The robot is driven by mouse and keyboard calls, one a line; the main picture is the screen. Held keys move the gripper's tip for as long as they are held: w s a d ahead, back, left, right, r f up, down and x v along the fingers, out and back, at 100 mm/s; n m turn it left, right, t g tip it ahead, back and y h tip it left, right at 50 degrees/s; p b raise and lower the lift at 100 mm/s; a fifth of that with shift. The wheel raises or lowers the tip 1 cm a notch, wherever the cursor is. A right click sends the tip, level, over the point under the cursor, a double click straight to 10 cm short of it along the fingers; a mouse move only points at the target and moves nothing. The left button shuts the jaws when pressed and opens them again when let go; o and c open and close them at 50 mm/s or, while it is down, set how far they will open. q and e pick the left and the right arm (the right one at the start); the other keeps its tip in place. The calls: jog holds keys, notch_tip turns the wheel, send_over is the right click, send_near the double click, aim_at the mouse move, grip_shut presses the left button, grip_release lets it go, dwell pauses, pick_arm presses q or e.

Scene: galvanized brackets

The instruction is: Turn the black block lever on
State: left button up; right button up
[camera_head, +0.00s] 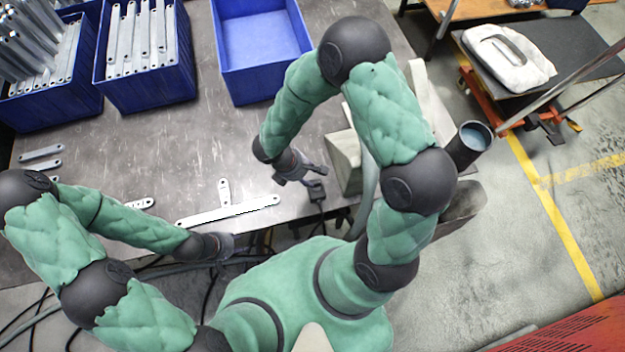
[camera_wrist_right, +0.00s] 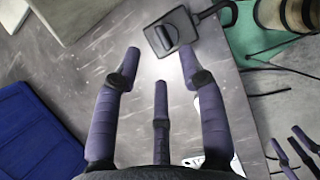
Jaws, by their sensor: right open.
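The black block lever (camera_head: 317,192) sits near the table's front edge, beside my right gripper. In the right wrist view the black block (camera_wrist_right: 171,32) shows a rounded lever (camera_wrist_right: 165,38) on its face and a cable at one corner. I cannot tell whether the lever is on or off. My right gripper (camera_head: 311,174) is open and empty; in its wrist view its spread purple fingers (camera_wrist_right: 160,64) point toward the block, just short of it. My left gripper (camera_head: 228,246) is low by the front edge; its fingers (camera_wrist_right: 292,146) show apart in the right wrist view, empty.
A long galvanized bracket (camera_head: 228,211) and a short one (camera_head: 224,191) lie left of the lever. Blue bins (camera_head: 262,88) stand at the back, two holding brackets. A pale angular block (camera_head: 345,163) stands right of my right gripper. The table's middle is clear.

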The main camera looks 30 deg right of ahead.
aim_at(315, 182)
jog(key=b+x, duration=0.1)
jog(key=x, duration=0.5)
jog(key=shift+d+f, duration=0.1)
grip_shut()
